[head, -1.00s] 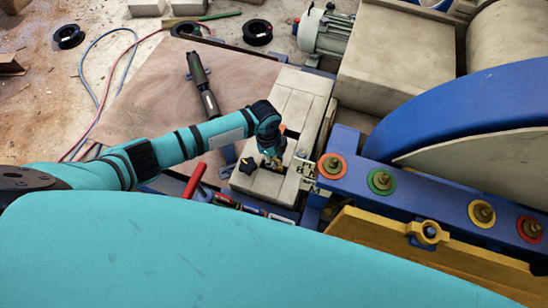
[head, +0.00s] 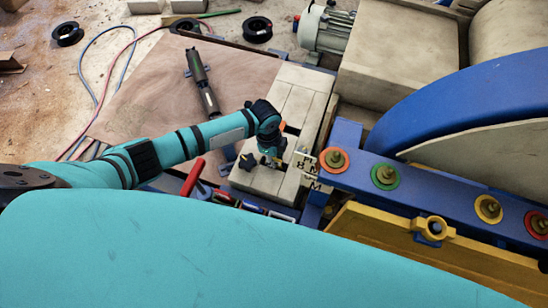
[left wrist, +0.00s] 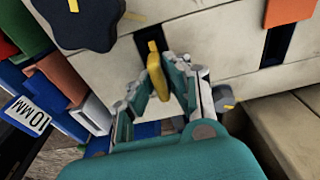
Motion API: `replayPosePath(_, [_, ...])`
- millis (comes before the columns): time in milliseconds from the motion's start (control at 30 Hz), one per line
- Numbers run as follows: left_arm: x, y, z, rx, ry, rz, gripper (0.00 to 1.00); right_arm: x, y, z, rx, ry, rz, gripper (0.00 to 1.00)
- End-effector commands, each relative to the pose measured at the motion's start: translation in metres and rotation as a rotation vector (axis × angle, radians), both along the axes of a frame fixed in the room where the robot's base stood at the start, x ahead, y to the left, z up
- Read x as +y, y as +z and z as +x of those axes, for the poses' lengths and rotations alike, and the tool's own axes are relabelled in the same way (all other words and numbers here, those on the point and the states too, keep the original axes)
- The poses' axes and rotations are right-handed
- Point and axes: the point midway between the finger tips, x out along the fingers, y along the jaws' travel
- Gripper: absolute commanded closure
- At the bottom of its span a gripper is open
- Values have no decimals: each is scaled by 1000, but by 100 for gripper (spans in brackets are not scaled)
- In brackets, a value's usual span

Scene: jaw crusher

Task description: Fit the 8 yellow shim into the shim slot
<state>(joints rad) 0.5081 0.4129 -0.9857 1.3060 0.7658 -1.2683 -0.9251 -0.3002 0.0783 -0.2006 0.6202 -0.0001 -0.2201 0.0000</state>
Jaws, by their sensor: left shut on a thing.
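My left gripper (head: 270,158) is over the pale block top in the head view. In the left wrist view its fingers (left wrist: 163,88) are shut on the yellow shim (left wrist: 156,72), a thin upright plate. The shim's far end lies close to a narrow dark opening in the pale block (left wrist: 205,30). I cannot tell whether the shim's end is inside it. Another dark slot (left wrist: 276,42) with an orange piece (left wrist: 280,12) at its end is to the right, apart from the shim. My right gripper is not in view.
A black star knob (left wrist: 85,22) sits on the block, left of the gripper. A rack of coloured pieces with a 10MM label (left wrist: 27,114) is at the left. In the head view a red-handled tool (head: 193,178) lies nearby, and the blue beam (head: 410,180) is to the right.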

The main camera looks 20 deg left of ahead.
Motion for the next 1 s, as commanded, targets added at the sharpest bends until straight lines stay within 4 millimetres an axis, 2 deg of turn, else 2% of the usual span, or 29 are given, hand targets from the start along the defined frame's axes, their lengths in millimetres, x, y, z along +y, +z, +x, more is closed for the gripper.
replayPosePath(33, [0, 0, -1, 1, 0, -1, 84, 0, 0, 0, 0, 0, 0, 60])
replayPosePath(233, [0, -1, -1, 1, 0, 0, 60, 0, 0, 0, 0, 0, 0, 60])
replayPosePath(567, [0, 4, 0, 1, -1, 0, 60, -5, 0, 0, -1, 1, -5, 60])
replayPosePath(667, [2, 16, 1, -1, -1, -2, 60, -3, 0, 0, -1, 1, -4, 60])
replayPosePath(1000, [10, 86, 1, -3, -2, -1, 60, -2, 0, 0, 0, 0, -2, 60])
